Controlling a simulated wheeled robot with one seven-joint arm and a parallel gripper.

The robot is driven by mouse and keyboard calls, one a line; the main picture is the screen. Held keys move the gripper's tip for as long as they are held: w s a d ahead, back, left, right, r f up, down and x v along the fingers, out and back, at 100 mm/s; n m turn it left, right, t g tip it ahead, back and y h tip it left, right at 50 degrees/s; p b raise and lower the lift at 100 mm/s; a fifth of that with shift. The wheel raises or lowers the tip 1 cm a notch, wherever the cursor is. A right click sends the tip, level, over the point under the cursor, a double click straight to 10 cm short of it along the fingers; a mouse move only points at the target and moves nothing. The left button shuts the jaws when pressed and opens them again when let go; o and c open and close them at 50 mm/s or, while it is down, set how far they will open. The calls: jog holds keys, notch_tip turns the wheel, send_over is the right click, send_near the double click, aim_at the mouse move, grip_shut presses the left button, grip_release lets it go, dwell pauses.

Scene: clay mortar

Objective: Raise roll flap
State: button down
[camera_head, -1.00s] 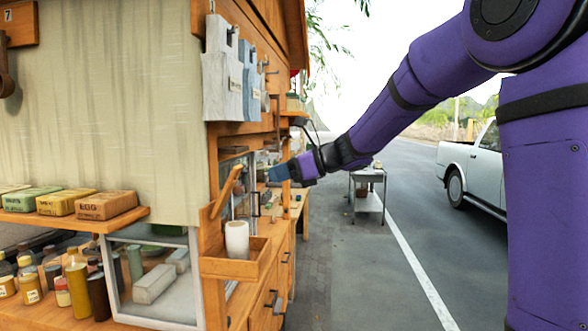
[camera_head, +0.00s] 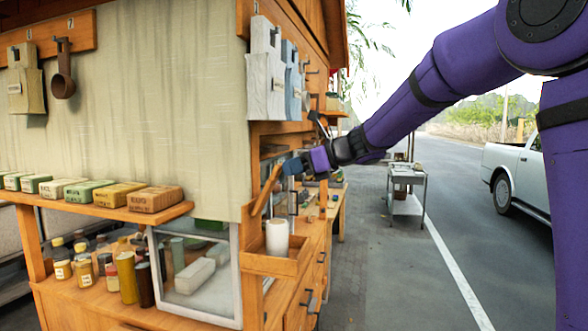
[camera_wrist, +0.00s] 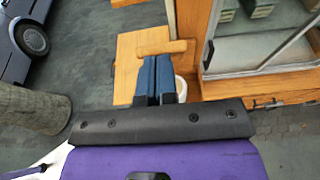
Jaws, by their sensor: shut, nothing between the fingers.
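The roll flap (camera_head: 265,190) is a narrow wooden piece on the stall's corner post, tilted with its upper end to the right. Below it, a white roll (camera_head: 277,237) stands in a shallow wooden tray (camera_head: 262,264). My gripper (camera_head: 291,167) is shut and empty, its blue fingertips beside the flap's upper end. In the wrist view the shut fingers (camera_wrist: 156,58) reach a wooden bar (camera_wrist: 176,46), apparently the flap; I cannot tell whether they touch.
A glass-fronted case (camera_head: 195,272) and a shelf of labelled blocks (camera_head: 100,209) are left of the post. Bags (camera_head: 266,80) hang above. A metal cart (camera_head: 406,190) and a white pickup (camera_head: 520,175) stand to the right. The pavement between is clear.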

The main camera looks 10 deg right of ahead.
jog(key=shift+h, duration=0.4)
jog(key=shift+w+a+r, duration=0.5)
jog(key=shift+a+r, duration=0.15)
jog(key=shift+a, duration=0.2)
jog(key=shift+w+a+r, duration=0.5)
jog(key=shift+a+r, duration=0.1)
jog(key=shift+a, duration=0.25)
jog(key=shift+d, duration=0.1)
